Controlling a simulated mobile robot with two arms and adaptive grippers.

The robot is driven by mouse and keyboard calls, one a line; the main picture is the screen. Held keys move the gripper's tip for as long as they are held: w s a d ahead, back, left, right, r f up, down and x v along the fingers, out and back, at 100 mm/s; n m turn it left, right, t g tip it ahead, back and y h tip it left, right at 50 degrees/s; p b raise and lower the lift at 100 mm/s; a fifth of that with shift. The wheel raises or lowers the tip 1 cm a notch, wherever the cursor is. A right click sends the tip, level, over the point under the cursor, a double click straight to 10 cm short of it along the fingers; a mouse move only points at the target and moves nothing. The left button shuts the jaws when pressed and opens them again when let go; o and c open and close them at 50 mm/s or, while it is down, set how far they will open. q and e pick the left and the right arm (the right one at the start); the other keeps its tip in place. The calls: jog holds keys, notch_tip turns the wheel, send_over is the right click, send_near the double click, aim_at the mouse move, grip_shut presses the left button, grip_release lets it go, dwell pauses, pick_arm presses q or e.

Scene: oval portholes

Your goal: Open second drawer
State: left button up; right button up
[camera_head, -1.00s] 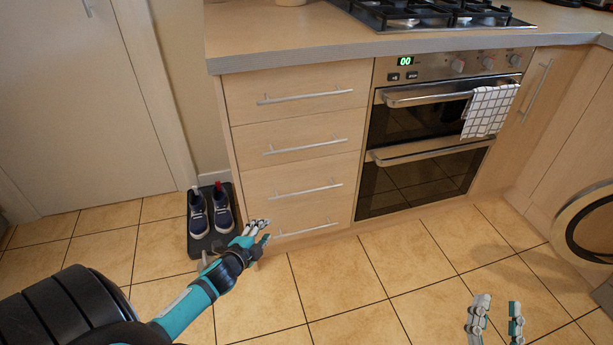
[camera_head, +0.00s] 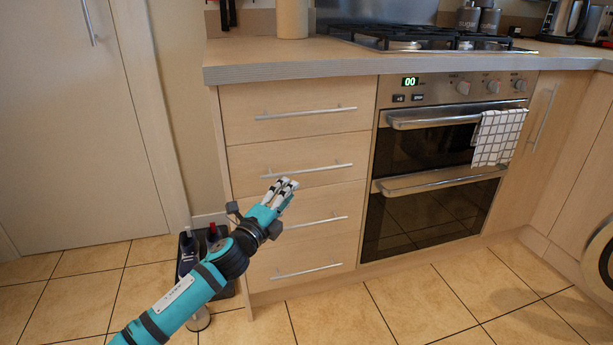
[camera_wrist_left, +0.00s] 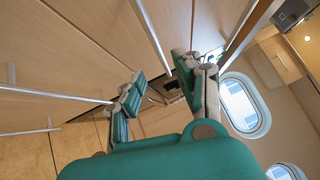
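A wooden unit holds a stack of drawers, all closed, each with a slim metal bar handle. The second drawer from the top (camera_head: 250,160) has its handle (camera_head: 318,168) just above my left gripper (camera_head: 286,188). My left gripper is raised in front of the stack and overlaps the seam between the second and third drawers. In the left wrist view its fingers (camera_wrist_left: 160,88) stand apart with nothing held. One bar handle (camera_wrist_left: 152,35) runs towards the gap between them; contact cannot be told. My right gripper is not in view.
An oven (camera_head: 436,150) with a checked towel (camera_head: 497,138) on its handle is right of the drawers. The worktop (camera_head: 330,66) overhangs above. Shoes on a dark mat lie low left, partly behind my arm. The tiled floor (camera_head: 400,300) in front is clear.

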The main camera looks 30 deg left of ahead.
aim_at(306, 172)
pick_arm(q)
jog(key=w, duration=0.3)
jog(key=w+r+b, duration=0.1)
jog(key=w, duration=0.2)
jog(key=w+b, duration=0.1)
jog(key=w, duration=0.3)
jog(key=shift+a+r, duration=0.15)
jog(key=shift+a, duration=0.2)
grip_shut()
